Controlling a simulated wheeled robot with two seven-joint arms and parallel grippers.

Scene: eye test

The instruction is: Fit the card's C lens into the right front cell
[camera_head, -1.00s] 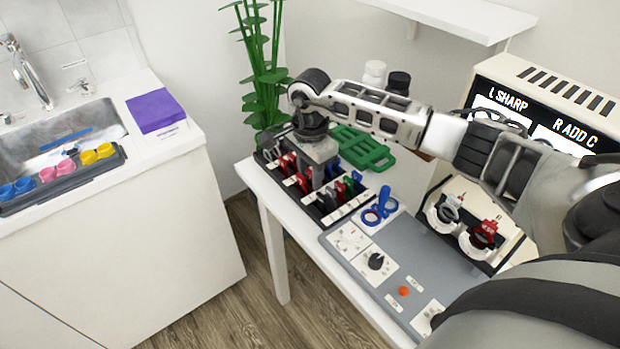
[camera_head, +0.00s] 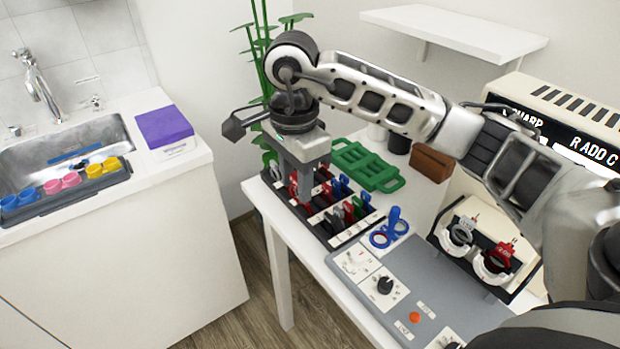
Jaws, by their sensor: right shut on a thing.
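My right gripper (camera_head: 304,182) points down at the left end of the black lens rack (camera_head: 333,241), among its lenses. It is shut on a lens, mostly hidden by the fingers, so I cannot tell which. A red lens handle (camera_head: 293,185) shows right beside the fingers. Lenses with red, grey, green and blue handles stand in the rack. The white two-cell holder (camera_head: 440,232) at the right has a grey-tabbed lens (camera_head: 461,234) at its left cell and a red-tabbed lens (camera_head: 499,257) at its right cell. My left gripper is out of view.
A blue ring-handled tool (camera_head: 390,230) and a grey control panel (camera_head: 425,282) lie in front of the holder. Behind the rack are a green frame (camera_head: 368,167), a brown case (camera_head: 431,163) and a plant (camera_head: 262,60). A shelf (camera_head: 455,32) hangs above.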

